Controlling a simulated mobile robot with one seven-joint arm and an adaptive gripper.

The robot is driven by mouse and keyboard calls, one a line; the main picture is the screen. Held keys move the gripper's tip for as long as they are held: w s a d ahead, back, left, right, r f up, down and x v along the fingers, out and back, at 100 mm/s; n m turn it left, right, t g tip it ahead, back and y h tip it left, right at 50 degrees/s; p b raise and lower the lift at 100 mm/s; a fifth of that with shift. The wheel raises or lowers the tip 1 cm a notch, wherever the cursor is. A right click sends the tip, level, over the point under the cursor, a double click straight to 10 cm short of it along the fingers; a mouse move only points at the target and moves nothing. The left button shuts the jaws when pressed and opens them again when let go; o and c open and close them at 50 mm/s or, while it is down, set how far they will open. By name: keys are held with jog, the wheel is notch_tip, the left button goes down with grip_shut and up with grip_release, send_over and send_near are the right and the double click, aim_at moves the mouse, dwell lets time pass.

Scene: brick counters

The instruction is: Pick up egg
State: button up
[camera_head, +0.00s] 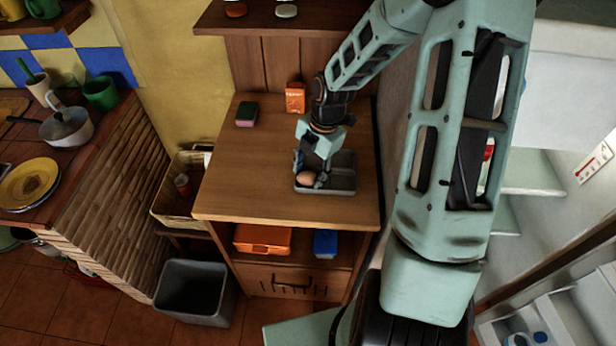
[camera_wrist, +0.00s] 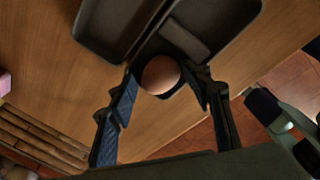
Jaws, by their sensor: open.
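The brown egg (camera_head: 305,178) sits in a compartment at the near left of a dark grey divided tray (camera_head: 343,180) on the wooden cabinet top. My gripper (camera_head: 313,172) is over the tray, pointing down, with its fingers around the egg's place. In the wrist view the egg (camera_wrist: 161,75) shows between the two open fingertips of my gripper (camera_wrist: 165,88), one finger on either side. The left finger looks close to the egg; I cannot tell whether it touches. The tray (camera_wrist: 112,25) also shows at the top of the wrist view.
An orange box (camera_head: 295,98) and a dark sponge-like block (camera_head: 246,114) stand farther back on the cabinet top (camera_head: 240,180). The shelf below holds an orange case (camera_head: 262,239) and a blue box (camera_head: 325,243). A grey bin (camera_head: 195,290) stands on the floor at left.

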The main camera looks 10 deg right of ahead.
jog(key=shift+a+f, duration=0.1)
jog(key=shift+f, duration=0.3)
jog(key=shift+c, duration=0.7)
jog(key=shift+r, duration=0.1)
